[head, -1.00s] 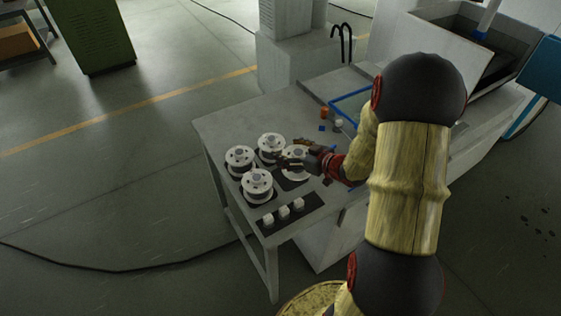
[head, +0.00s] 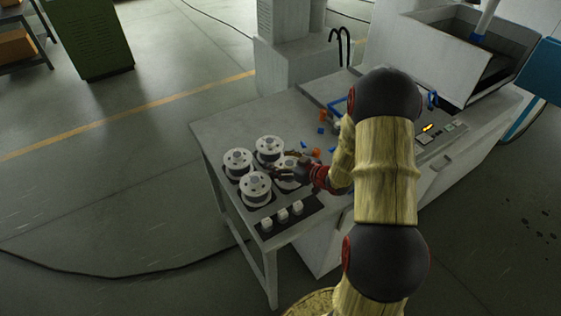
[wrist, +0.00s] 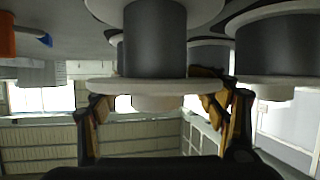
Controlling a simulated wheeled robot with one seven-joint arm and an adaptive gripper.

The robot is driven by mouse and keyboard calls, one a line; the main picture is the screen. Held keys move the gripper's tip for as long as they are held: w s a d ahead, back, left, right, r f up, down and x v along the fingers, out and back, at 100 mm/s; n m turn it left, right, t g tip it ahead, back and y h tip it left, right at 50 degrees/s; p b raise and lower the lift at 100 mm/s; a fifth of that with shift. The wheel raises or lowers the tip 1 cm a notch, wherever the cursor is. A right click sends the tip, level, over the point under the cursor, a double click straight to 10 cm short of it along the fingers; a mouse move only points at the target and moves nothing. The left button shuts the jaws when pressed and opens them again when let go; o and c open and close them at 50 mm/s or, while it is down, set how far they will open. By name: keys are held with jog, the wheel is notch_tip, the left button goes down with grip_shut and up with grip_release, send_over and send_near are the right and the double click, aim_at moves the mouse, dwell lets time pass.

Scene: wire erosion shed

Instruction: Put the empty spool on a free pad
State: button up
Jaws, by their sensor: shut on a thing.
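Several look-alike spools with pale flanges stand grouped on dark pads on the table: a left one (head: 238,164), a back one (head: 268,149) and a front one (head: 255,188). My gripper (head: 284,167) is shut on the right-hand spool (head: 291,182), which it partly hides. In the wrist view, which looks upside down, the held spool (wrist: 154,45) shows a bare dark core, and my fingers (wrist: 160,108) stand on either side of its flange and hub. Another spool (wrist: 280,45) is close on the right there. I cannot tell whether the held spool touches its pad.
A dark strip with three white blocks (head: 282,214) lies at the table's (head: 215,127) front edge. Small orange and blue pieces (head: 318,150) lie behind my gripper. A machine with an open basin (head: 470,60) stands at the back right. The table's back left is clear.

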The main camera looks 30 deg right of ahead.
jog(key=shift+f, duration=0.1)
jog(key=o, duration=1.4)
jog(key=shift+o, duration=0.2)
